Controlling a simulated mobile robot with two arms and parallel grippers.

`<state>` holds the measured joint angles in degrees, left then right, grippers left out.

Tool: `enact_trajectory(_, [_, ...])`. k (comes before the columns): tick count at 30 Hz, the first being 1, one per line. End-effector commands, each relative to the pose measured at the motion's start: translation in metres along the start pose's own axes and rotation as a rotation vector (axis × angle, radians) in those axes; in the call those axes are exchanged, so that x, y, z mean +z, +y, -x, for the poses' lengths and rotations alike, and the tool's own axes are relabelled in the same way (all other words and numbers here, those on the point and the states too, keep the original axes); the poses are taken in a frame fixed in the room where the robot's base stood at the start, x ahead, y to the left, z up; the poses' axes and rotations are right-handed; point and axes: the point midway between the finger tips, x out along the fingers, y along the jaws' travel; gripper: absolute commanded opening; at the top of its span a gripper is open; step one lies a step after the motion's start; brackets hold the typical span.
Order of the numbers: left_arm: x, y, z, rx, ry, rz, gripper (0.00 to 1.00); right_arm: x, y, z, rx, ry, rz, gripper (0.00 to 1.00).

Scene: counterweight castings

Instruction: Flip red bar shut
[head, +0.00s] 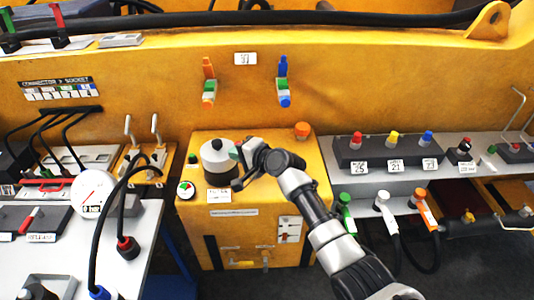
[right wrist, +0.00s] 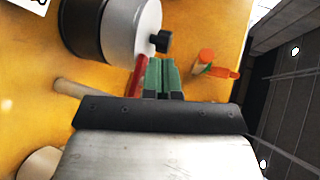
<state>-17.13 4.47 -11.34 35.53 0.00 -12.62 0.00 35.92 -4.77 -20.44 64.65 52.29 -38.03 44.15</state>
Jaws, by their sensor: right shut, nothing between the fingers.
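In the right wrist view a short red bar (right wrist: 137,76) lies right beside my right gripper's green fingertips (right wrist: 161,68), close to the white-and-black cylinder (right wrist: 120,28). I cannot tell whether the bar and fingers touch. My right gripper (head: 237,153) is shut and empty, at the right side of the cylinder (head: 216,158) on the yellow cabinet in the head view. The bar cannot be made out clearly there. My left gripper is not in view.
A black knob (right wrist: 161,42) sticks out from the cylinder near my fingers. A round gauge (head: 186,189) and an orange knob (head: 302,130) are on the yellow cabinet (head: 235,240). Cables stand on the left bench; a grey shelf with coloured knobs (head: 392,149) is right.

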Motion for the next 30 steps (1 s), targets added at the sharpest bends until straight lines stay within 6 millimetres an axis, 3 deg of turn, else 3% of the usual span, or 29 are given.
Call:
enact_trajectory(4, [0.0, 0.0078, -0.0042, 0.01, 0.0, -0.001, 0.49, -0.0009, -0.0011, -0.0046, -0.001, 0.0, 0.0, 0.0])
enact_trajectory(30, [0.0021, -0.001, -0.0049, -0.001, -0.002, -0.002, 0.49, -0.0005, -0.0035, -0.0084, -0.001, 0.0, 0.0, 0.0])
